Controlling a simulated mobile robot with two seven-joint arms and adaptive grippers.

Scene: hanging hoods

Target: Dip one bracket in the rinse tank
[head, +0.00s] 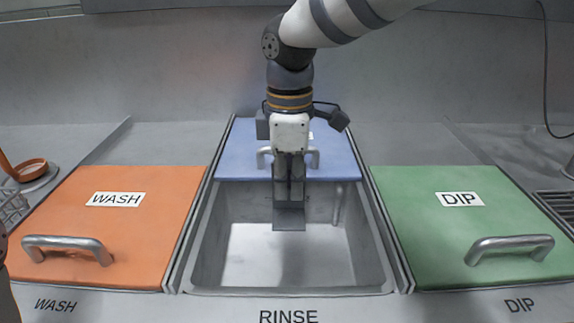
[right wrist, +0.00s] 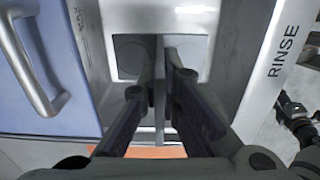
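The rinse tank (head: 208,262) stands open in the middle, between the WASH and DIP tanks. My right gripper (head: 289,195) points straight down over it, fingers inside the opening. It is shut on a grey metal bracket (head: 289,217), whose flat lower end hangs below the fingertips. In the right wrist view the bracket (right wrist: 159,105) shows as a thin plate between the two fingers. I cannot tell whether the bracket's lower end is under liquid. A dark part at the right edge of the right wrist view looks like my left gripper (right wrist: 292,112); its fingers are unclear.
The blue rinse lid (head: 235,160) lies behind the opening, its handle behind my right gripper. An orange WASH lid (head: 130,215) and a green DIP lid (head: 450,225) cover the side tanks. A thin pipe (head: 338,205) stands at the rinse tank's back right.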

